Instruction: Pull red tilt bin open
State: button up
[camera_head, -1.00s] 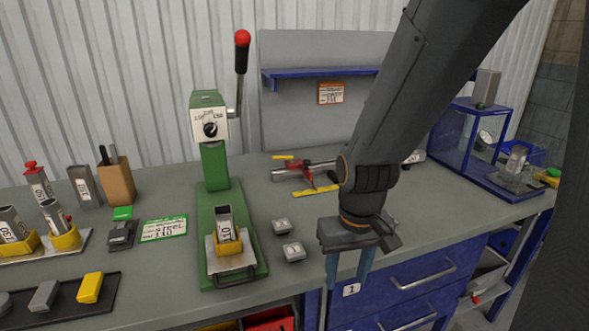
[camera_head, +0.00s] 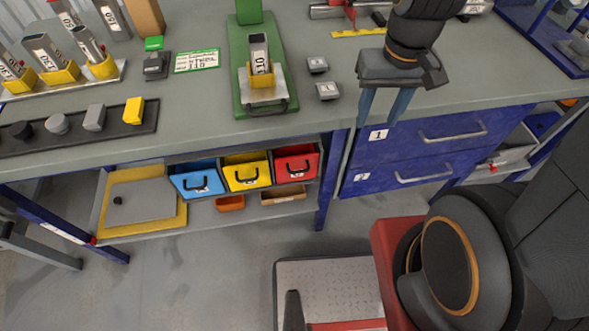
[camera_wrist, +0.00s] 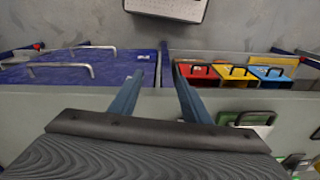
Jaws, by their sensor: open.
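The red tilt bin (camera_head: 297,162) is the rightmost of three bins under the workbench top, with a dark handle on its front. It also shows in the wrist view (camera_wrist: 197,73), just right of my gripper's fingers. My gripper (camera_head: 384,120) hangs fingers down at the bench's front edge, in front of the blue drawers and to the right of the red bin. In the wrist view my gripper (camera_wrist: 158,76) has its two blue fingers apart with nothing between them. It does not touch the bin. I cannot tell from the views whether the bin is tilted.
A yellow bin (camera_head: 246,171) and a blue bin (camera_head: 196,180) stand left of the red one. Blue drawers (camera_head: 420,150) with bar handles lie to the right. A green press (camera_head: 262,90) stands on the bench above. The floor before the bins is largely clear.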

aim_at(297, 163)
jog(key=z, duration=1.7)
jog(key=k, duration=1.15)
jog(key=u, duration=1.9)
